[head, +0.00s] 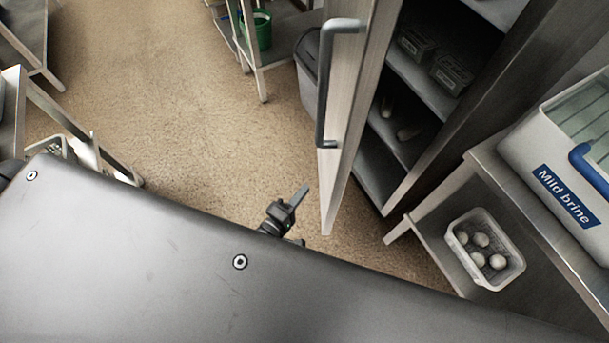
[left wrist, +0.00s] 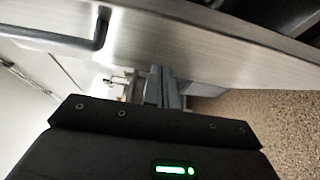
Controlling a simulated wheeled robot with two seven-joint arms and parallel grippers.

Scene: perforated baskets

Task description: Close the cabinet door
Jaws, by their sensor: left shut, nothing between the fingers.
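The cabinet door (head: 357,75) stands open, swung out from the cabinet (head: 478,105), with its dark bar handle (head: 323,90) on the face toward the left. My left gripper (head: 297,194) is shut and empty, just left of the door's lower end in the head view. In the left wrist view, the door (left wrist: 210,45) crosses the top with its handle (left wrist: 100,32) at upper left. The gripper fingers (left wrist: 155,82) point toward the door's face there; I cannot tell whether they touch it. My right gripper is not in view.
Cabinet shelves hold small containers (head: 452,75). At right, a steel table (head: 530,215) bears a "Mild brine" bin (head: 540,150) and, lower, a white basket (head: 480,270) of pale round items. A grey bin (head: 308,75) stands behind the door.

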